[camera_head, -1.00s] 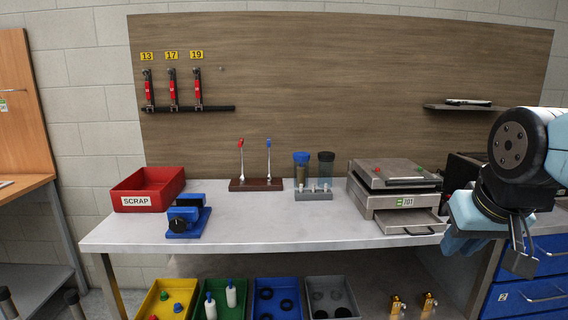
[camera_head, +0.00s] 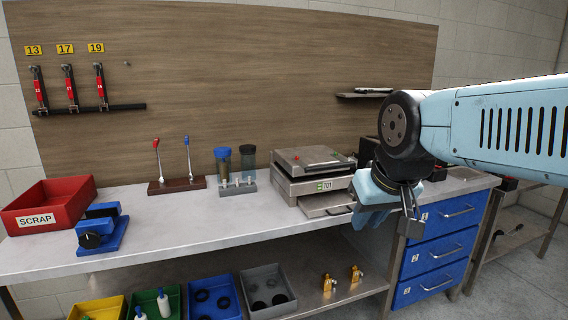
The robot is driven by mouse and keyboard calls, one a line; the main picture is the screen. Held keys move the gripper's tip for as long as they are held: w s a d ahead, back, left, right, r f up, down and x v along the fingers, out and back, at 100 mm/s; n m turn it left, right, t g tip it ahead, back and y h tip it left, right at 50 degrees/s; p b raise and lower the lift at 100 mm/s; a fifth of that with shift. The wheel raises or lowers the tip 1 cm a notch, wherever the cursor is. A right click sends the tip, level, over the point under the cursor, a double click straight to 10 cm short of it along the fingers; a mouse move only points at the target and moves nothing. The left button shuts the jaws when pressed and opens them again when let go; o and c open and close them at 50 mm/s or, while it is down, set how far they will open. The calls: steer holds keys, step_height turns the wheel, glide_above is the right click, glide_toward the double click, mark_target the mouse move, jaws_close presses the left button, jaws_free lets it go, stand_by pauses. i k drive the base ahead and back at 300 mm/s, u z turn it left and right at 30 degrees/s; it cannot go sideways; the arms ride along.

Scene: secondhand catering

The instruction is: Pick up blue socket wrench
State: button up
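Two upright slim tools stand in a dark brown wooden block (camera_head: 178,187) on the workbench. The right one has a blue tip and a metal shaft, and looks like the blue socket wrench (camera_head: 188,157). The left one has a red tip (camera_head: 157,160). My gripper (camera_head: 409,222) hangs at the right front of the bench, pointing down, well to the right of the wrench and apart from it. Its dark fingers show nearly edge-on, so its opening is unclear. I see nothing held in it.
A grey holder (camera_head: 236,188) with blue- and dark-capped cylinders stands right of the block, then a metal scale-like box (camera_head: 312,172). A blue clamp-like device (camera_head: 102,230) and red scrap bin (camera_head: 48,205) are left. The bench front (camera_head: 200,235) is clear.

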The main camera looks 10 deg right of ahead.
mark_target(191, 178)
steer(key=u, duration=0.3)
steer(key=i, duration=1.35)
steer(key=z, duration=2.45)
steer(key=k, duration=0.25)
steer(key=u, duration=0.5)
